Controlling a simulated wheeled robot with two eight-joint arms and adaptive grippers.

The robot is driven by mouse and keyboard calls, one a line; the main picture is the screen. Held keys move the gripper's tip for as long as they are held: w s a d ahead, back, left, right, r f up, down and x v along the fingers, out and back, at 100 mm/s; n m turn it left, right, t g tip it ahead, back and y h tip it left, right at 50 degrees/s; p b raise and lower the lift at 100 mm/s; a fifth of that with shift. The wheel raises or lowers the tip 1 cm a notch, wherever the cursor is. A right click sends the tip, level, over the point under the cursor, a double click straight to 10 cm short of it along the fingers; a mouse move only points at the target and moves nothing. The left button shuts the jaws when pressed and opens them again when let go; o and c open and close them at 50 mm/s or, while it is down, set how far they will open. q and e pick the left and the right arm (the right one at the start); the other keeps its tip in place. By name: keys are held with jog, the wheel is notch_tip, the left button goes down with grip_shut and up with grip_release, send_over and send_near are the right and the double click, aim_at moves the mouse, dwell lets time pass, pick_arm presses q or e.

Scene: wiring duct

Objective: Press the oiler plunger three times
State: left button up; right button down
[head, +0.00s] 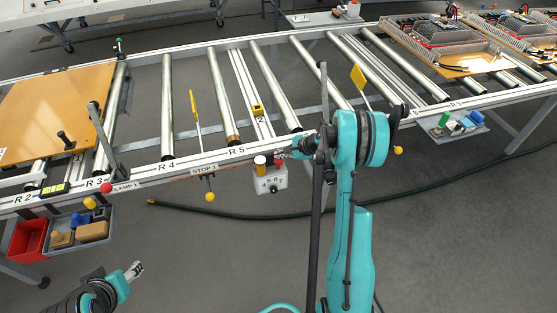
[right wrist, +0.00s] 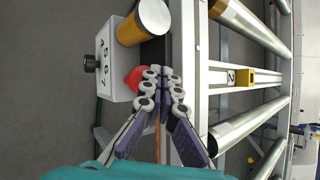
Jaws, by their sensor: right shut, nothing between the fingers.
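The oiler is a light grey box (head: 271,185) with digits on its front, hung on the front rail below the R5 mark. It also shows in the right wrist view (right wrist: 113,62), with an amber cylinder (right wrist: 146,22) with a pale cap and a red plunger (right wrist: 133,78). My right gripper (head: 284,154) is shut and empty. In the right wrist view its fingertips (right wrist: 161,74) are right by the red plunger and cover part of it; I cannot tell whether they touch. My left gripper (head: 135,270) is low at the left, away from the oiler; its finger state is unclear.
A roller conveyor (head: 222,100) crosses the view. Yellow-handled stop levers (head: 195,107) stand along it. A wooden board (head: 58,110) lies at the left. A red bin (head: 28,238) and a grey tray (head: 112,233) hang in front. A dark hose (head: 230,214) lies on the floor.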

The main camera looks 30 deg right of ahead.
aim_at(280, 161)
jog(key=shift+r, duration=0.1)
jog(key=shift+r+p, duration=1.5)
jog(key=shift+r, duration=0.95)
